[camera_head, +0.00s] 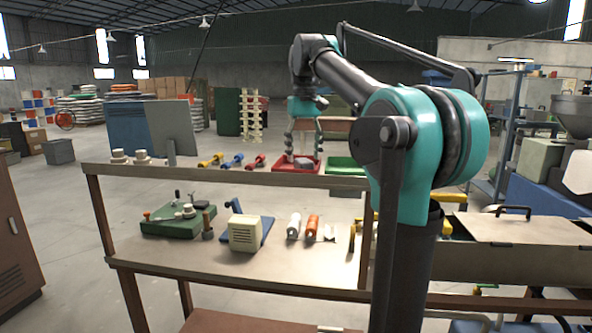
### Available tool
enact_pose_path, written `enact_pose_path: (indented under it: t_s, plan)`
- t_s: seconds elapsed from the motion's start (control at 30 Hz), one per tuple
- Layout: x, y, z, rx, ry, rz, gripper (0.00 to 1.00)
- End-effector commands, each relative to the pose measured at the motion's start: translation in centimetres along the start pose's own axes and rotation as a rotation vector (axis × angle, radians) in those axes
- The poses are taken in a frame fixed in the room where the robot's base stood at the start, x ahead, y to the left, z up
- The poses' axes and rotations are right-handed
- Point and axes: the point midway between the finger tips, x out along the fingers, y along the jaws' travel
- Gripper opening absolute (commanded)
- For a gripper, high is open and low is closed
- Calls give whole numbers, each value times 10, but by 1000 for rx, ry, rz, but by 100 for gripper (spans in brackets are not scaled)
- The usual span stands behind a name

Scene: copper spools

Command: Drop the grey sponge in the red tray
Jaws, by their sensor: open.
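The red tray (283,169) stands on the upper shelf of the workbench, just left of a green tray. A small grey block, which looks like the grey sponge (304,163), lies in the red tray, below my gripper. My gripper (303,153) hangs over the red tray, pointing down with its two dark fingers spread apart. The fingers appear clear of the grey block, though at this distance the exact gap is hard to tell.
A green tray (345,168) stands right of the red one. Red, blue and yellow spools (232,161) and pale round parts (131,157) line the shelf to the left. A green fixture (178,221) and a cream box (245,236) stand on the lower worktop.

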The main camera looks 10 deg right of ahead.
Motion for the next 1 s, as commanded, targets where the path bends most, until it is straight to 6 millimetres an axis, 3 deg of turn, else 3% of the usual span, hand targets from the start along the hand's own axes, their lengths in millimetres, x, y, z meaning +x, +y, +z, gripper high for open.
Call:
enact_pose_path:
  t_s: [0.23, 0.7, 1.0]
  plan:
    - [-14, 0, 0, 0, 0, 0, 59]
    - [-96, 0, 0, 0, 0, 0, 59]
    - [-118, 0, 0, 0, 0, 0, 59]
